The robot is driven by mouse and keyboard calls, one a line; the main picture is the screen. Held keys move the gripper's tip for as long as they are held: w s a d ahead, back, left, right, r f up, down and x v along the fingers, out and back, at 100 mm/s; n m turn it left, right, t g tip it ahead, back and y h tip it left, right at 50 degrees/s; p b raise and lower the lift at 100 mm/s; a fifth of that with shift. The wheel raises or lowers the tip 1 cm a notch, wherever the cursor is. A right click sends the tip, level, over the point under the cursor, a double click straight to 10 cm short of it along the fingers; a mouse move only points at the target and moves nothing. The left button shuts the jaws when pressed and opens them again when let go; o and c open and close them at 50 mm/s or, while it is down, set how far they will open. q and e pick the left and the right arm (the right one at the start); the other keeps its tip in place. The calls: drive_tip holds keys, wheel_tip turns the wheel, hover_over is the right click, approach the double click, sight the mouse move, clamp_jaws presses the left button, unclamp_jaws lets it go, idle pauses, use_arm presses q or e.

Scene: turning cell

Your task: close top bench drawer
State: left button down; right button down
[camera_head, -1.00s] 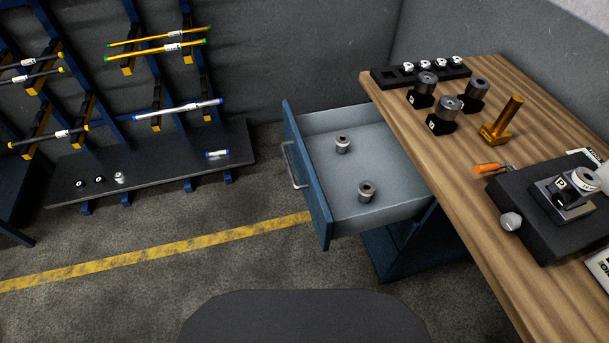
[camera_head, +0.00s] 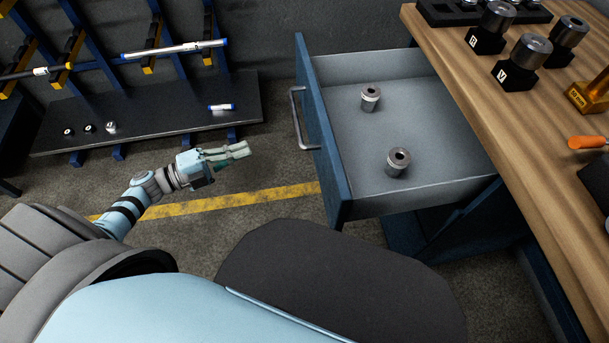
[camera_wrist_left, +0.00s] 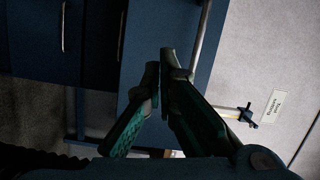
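The top bench drawer (camera_head: 440,135) stands pulled well out from the bench in the head view. Its blue front (camera_head: 318,130) faces left and carries a grey bar handle (camera_head: 297,120). My left gripper (camera_head: 245,150) is to the left of the handle, apart from it, pointing right towards it. Its fingers look brought together and empty. In the left wrist view the fingertips (camera_wrist_left: 161,62) nearly meet, with a blue panel and a pale bar behind them. My right gripper is not in view.
Two grey metal collars (camera_head: 371,98) (camera_head: 398,161) stand in the drawer. The wooden bench top (camera_head: 470,75) holds dark metal cylinders on black blocks. A rack with a low dark shelf (camera_head: 165,115) stands at the left. Floor with a yellow line lies between.

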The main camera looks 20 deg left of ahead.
use_arm(q)
drive_tip(key=w+d+r+m+g+h, duration=0.1)
drive_tip(key=w+d+m+g, duration=0.1)
drive_tip(key=d, duration=0.5)
drive_tip(key=w+d+m+g+h, duration=0.1)
drive_tip(key=w+d+m+h, duration=0.1)
drive_tip(key=d, duration=0.5)
drive_tip(key=shift+w+d+r+m+g, duration=0.25)
drive_tip(key=shift+w+r+m+g, duration=0.15)
drive_tip(key=shift+w+m, duration=0.2)
